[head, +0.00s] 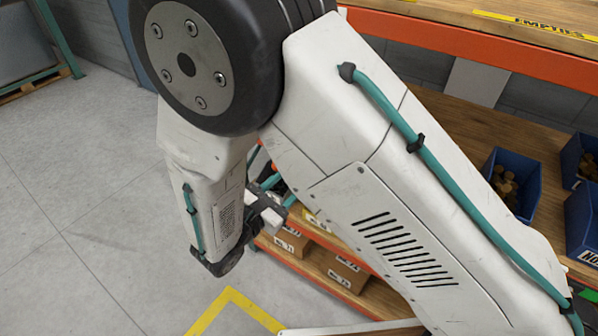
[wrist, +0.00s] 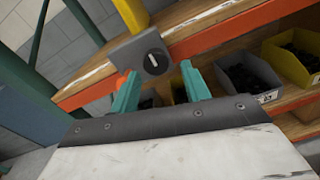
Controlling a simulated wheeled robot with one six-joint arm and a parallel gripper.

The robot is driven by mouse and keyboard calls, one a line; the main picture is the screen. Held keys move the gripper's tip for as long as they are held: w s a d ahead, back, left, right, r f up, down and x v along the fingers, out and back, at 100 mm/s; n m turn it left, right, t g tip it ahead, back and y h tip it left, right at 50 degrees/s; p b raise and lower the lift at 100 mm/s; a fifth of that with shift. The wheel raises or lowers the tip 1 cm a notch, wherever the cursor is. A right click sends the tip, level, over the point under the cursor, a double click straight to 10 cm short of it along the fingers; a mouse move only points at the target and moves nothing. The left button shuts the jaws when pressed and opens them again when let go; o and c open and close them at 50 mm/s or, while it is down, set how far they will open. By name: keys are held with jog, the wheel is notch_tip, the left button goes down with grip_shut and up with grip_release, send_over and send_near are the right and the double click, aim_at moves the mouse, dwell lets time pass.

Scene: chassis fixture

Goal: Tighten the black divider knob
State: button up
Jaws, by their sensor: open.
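In the wrist view a round black knob (wrist: 156,62) with a white line across its face sits on a grey plate (wrist: 128,55). The line runs steeply, tilted a little. My gripper (wrist: 159,72) has two teal fingers standing apart with nothing between them. No contact is visible, and I cannot tell the depth gap. In the head view my own arm covers much of the scene and I cannot make out the knob.
A yellow post (wrist: 131,14) rises above the plate. A wooden shelf with an orange edge (wrist: 215,33) runs behind it. A grey bin (wrist: 248,75) of dark parts stands at right. In the head view, blue bins (head: 514,182) stand on a shelf at right; the floor (head: 80,190) at left is clear.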

jog(key=shift+n+t+y, duration=0.3)
jog(key=shift+n+t, duration=0.1)
jog(key=x, duration=0.4)
jog(key=f+x, duration=0.1)
jog(key=x, duration=0.2)
jog(key=shift+w+a, duration=0.2)
jog(key=shift+a, duration=0.15)
jog(key=shift+c, duration=0.4)
jog(key=c, duration=0.6)
